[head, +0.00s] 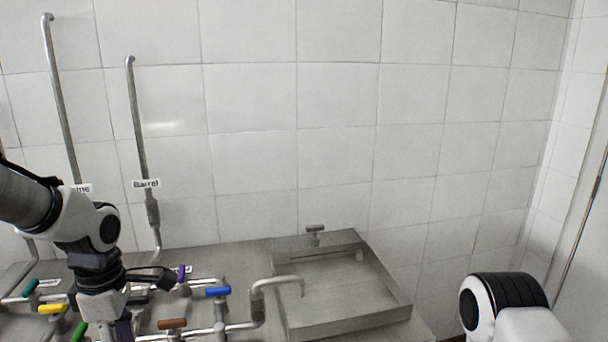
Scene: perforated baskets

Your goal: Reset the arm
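My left arm comes in from the left and bends down over the pipework. My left gripper (138,297) hangs low among the pipes, close to the coloured valve handles. Dark finger parts show at its right side, but its tips are partly hidden or cut off, so I cannot tell whether it is open or shut. I see nothing clearly held in it. Only a white and black rounded link of my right arm (505,305) shows at the lower right. The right gripper is out of view.
Pipes carry blue (217,291), brown (172,324), purple (181,273) and yellow (52,308) handles. A curved spout (278,281) reaches toward a metal sink (390,318). Upright pipes, one labelled "Barrel" (146,184), stand against the tiled wall. Space above the sink is clear.

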